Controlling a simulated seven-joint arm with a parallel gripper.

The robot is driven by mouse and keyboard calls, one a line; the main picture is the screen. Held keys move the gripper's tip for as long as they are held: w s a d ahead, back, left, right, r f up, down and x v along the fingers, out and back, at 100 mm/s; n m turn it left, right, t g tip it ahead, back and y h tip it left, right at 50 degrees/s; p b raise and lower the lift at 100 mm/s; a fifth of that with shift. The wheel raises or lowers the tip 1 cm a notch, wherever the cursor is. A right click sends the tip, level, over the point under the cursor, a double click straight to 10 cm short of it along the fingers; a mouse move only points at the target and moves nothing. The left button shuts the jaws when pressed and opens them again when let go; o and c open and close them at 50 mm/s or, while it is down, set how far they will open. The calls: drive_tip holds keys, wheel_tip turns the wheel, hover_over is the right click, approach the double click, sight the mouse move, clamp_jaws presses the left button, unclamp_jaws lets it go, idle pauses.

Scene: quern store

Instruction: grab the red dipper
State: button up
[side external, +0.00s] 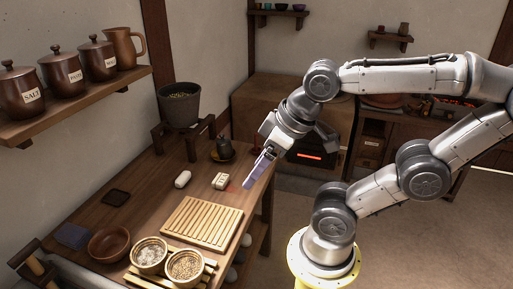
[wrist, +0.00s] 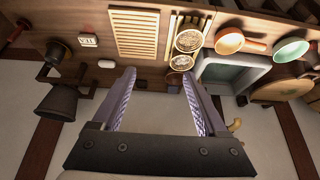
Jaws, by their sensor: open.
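A dipper with a reddish bowl (wrist: 229,41) and red handle shows at the upper right of the wrist view, beside the grey basin. I take it as the red dipper; I cannot make it out in the side view. A second dipper with a pale teal bowl (wrist: 290,51) is to its right. My gripper (wrist: 158,74) is open and empty, its two purple fingers apart. In the side view my gripper (side external: 257,170) hangs above the right edge of the table, well away from the dippers.
The wooden table (side external: 135,205) carries a slatted board (side external: 202,222), two bowls of grain (side external: 185,265), a brown bowl (side external: 109,245) and a dark pot (side external: 180,104) on a stand. A grey basin (wrist: 236,85) is below the reddish dipper. A shelf (side external: 75,97) holds lidded jars.

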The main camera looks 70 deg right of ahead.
drive_tip(key=shift+c, duration=0.8)
